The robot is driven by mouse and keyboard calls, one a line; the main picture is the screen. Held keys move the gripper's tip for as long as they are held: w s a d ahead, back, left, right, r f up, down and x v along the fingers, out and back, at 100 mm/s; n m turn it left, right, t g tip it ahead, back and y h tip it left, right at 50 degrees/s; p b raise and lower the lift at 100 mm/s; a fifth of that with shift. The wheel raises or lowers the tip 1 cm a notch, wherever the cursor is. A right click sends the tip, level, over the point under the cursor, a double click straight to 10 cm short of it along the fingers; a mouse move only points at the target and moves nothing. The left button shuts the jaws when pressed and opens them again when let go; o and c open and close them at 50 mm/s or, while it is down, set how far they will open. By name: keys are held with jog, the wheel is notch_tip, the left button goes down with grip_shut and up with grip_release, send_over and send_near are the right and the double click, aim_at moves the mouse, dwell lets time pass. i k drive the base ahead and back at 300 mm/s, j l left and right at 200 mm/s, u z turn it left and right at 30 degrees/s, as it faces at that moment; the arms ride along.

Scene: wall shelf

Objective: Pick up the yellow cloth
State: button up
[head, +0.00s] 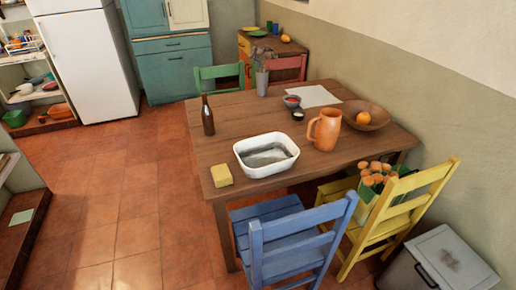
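A small yellow block-like piece (221,176), which looks like a folded cloth or a sponge, lies on the near left corner of the wooden table (225,140). A white basin (266,172) stands to its right, apart from it, with greyish contents. Nothing covers the yellow piece. My gripper is not in the head view.
The table also bears a brown bottle (207,116), an orange jug (325,130) and a wooden bowl (378,117). A blue chair (292,236) and a yellow chair (434,184) stand at the near side. The tiled floor (130,190) left of the table is clear.

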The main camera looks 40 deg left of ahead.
aim_at(221, 176)
jog(key=u, duration=1.75)
